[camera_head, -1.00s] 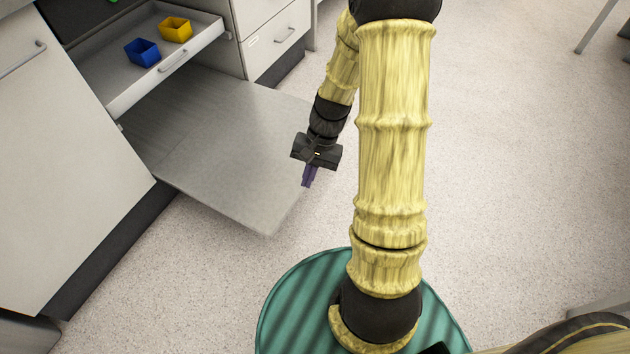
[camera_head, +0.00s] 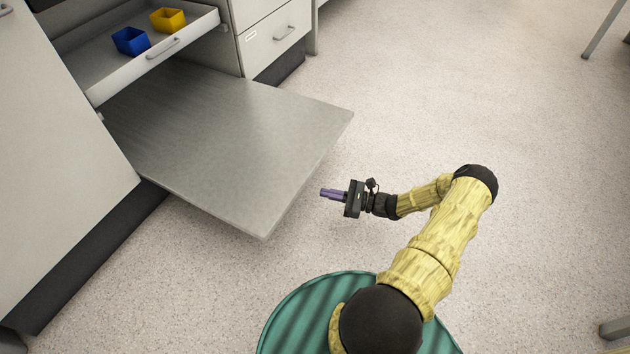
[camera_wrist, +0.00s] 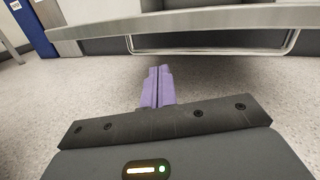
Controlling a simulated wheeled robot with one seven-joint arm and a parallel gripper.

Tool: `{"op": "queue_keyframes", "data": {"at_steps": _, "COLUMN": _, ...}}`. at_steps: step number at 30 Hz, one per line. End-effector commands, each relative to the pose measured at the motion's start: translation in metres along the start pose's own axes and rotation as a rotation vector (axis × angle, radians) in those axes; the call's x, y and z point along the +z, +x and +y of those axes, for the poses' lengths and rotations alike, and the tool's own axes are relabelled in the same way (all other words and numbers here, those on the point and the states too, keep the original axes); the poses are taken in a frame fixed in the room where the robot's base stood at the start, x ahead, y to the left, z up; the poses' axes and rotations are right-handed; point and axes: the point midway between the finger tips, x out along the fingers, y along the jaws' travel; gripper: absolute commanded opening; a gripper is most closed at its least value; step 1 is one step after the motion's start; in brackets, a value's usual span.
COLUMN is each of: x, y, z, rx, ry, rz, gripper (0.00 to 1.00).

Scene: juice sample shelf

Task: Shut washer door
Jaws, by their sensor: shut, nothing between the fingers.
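The washer door (camera_head: 230,140) is a grey flat panel folded down open, lying about level in front of the washer, below the pulled-out drawer rack. My gripper (camera_head: 322,193) is shut and empty, its purple fingers pointing left, to the right of the door's outer edge and apart from it in the picture. In the wrist view the shut purple fingers (camera_wrist: 158,87) point ahead toward a pale horizontal edge (camera_wrist: 200,20) with a metal bar handle (camera_wrist: 210,50) under it, which seems to be the door's outer edge. The washer's inside is mostly hidden.
The pulled-out rack (camera_head: 110,75) holds a blue bin (camera_head: 131,41) and a yellow bin (camera_head: 168,20). A drawer cabinet (camera_head: 270,40) stands behind the door, and a white cabinet front (camera_head: 60,150) stands at left. The floor (camera_head: 480,120) to the right is open, with table legs near the right side.

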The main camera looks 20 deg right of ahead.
Motion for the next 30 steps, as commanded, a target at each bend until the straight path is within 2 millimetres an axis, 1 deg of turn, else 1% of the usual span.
{"op": "queue_keyframes", "data": {"at_steps": 1, "x": -0.021, "y": -0.011, "z": -0.005, "rx": -0.08, "ry": 0.027, "rz": -0.043, "gripper": 0.0}}
{"op": "queue_keyframes", "data": {"at_steps": 3, "x": -0.034, "y": -0.022, "z": -0.014, "rx": -0.168, "ry": 0.053, "rz": -0.093, "gripper": 0.0}}
{"op": "queue_keyframes", "data": {"at_steps": 6, "x": -0.044, "y": -0.034, "z": -0.021, "rx": -0.251, "ry": 0.076, "rz": -0.14, "gripper": 0.0}}
{"op": "queue_keyframes", "data": {"at_steps": 9, "x": -0.047, "y": -0.04, "z": -0.024, "rx": -0.285, "ry": 0.084, "rz": -0.16, "gripper": 0.0}}
{"op": "queue_keyframes", "data": {"at_steps": 11, "x": -0.046, "y": -0.04, "z": -0.025, "rx": -0.287, "ry": 0.084, "rz": -0.162, "gripper": 0.0}}
{"op": "queue_keyframes", "data": {"at_steps": 18, "x": -0.046, "y": -0.039, "z": -0.024, "rx": -0.283, "ry": 0.084, "rz": -0.159, "gripper": 0.0}}
{"op": "queue_keyframes", "data": {"at_steps": 22, "x": -0.045, "y": -0.033, "z": -0.025, "rx": -0.28, "ry": 0.084, "rz": -0.159, "gripper": 0.0}}
{"op": "queue_keyframes", "data": {"at_steps": 26, "x": -0.043, "y": -0.019, "z": -0.029, "rx": -0.279, "ry": 0.084, "rz": -0.159, "gripper": 0.0}}
{"op": "queue_keyframes", "data": {"at_steps": 30, "x": -0.039, "y": 0.003, "z": -0.036, "rx": -0.278, "ry": 0.085, "rz": -0.159, "gripper": 0.0}}
